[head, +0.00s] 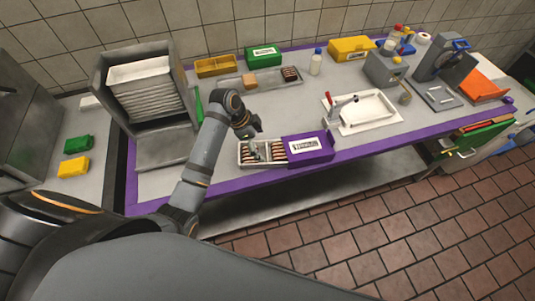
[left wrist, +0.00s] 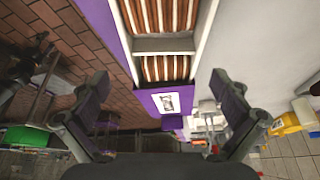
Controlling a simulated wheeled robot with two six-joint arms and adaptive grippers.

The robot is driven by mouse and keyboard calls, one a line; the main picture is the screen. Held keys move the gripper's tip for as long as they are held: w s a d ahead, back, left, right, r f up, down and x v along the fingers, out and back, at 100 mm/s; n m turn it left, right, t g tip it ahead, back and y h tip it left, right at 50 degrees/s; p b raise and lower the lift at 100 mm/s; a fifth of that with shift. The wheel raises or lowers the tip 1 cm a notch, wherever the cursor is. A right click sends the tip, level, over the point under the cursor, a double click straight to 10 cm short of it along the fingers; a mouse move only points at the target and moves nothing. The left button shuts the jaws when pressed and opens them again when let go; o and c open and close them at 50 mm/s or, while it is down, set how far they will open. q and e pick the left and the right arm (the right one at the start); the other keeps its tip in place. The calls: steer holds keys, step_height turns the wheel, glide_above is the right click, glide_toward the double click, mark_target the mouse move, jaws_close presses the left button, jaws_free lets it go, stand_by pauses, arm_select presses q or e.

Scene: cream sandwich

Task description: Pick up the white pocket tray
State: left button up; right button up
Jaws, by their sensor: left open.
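A whitish tray with pockets (head: 241,156) lies near the front edge of the purple-edged counter, with brown striped pieces in its compartments. It also shows in the left wrist view (left wrist: 165,45), a divider crossing it. A purple label block (head: 308,149) sits at its right end. My left gripper (head: 251,146) is above the left part of the tray, and in the left wrist view (left wrist: 160,85) its fingers are spread wide on either side of the tray with nothing between them. Whether the fingers touch it is unclear. My right gripper is not in view.
A metal rack holds stacked white trays (head: 145,92) at the left. A white tray with a red-handled tool (head: 378,112) stands to the right. Yellow and green boxes line the back. The counter between has free room.

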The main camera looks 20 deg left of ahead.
mark_target(264, 146)
arm_select(q)
steer(key=shift+w+d+f, duration=0.1)
steer(key=shift+w+f, duration=0.1)
steer(key=shift+f, duration=0.2)
steer(key=shift+w+f, duration=0.15)
steer(key=shift+f, duration=0.05)
steer(key=p+x, duration=0.2)
steer(key=x, duration=0.2)
steer(key=shift+d+f, duration=0.1)
steer(key=shift+d, duration=0.05)
steer(key=shift+d+f, duration=0.1)
steer(key=shift+f, duration=0.3)
steer(key=c, duration=1)
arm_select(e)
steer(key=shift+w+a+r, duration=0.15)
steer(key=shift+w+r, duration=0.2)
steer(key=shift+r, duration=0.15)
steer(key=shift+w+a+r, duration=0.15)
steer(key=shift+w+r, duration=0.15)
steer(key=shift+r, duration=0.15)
arm_select(q)
steer(key=shift+r, duration=0.15)
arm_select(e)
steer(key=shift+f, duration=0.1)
